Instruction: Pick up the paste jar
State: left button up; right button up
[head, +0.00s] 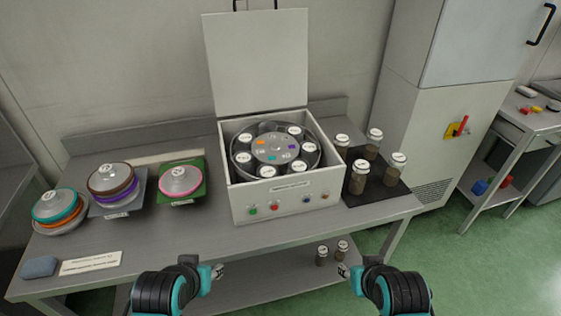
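Several paste jars with white lids and brown contents stand upright on a dark mat (378,192) right of the box machine: a front jar (359,179), a right jar (395,170), a back jar (373,145) and one beside the machine's wall (342,147). I cannot tell which one the task means. Two similar jars, one left (322,257) and one right (342,251), stand on the lower shelf. My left gripper (217,271) and my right gripper (343,270) are in front of the table, apart from the mat jars; their finger opening is unclear.
The open box machine (285,208) holds a rotor ring with several white-lidded jars; its lid (257,62) stands up behind. Stacked coloured rings on plates (111,182), a blue cloth (39,267) and a label card (90,263) lie left. A side cart (510,125) stands right.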

aim_at(341, 140)
jog(key=i+l, duration=0.1)
jog(key=l, duration=0.3)
jog(key=i+l, duration=0.1)
jog(key=l, duration=0.3)
jog(key=i+l, duration=0.15)
jog(key=l, duration=0.25)
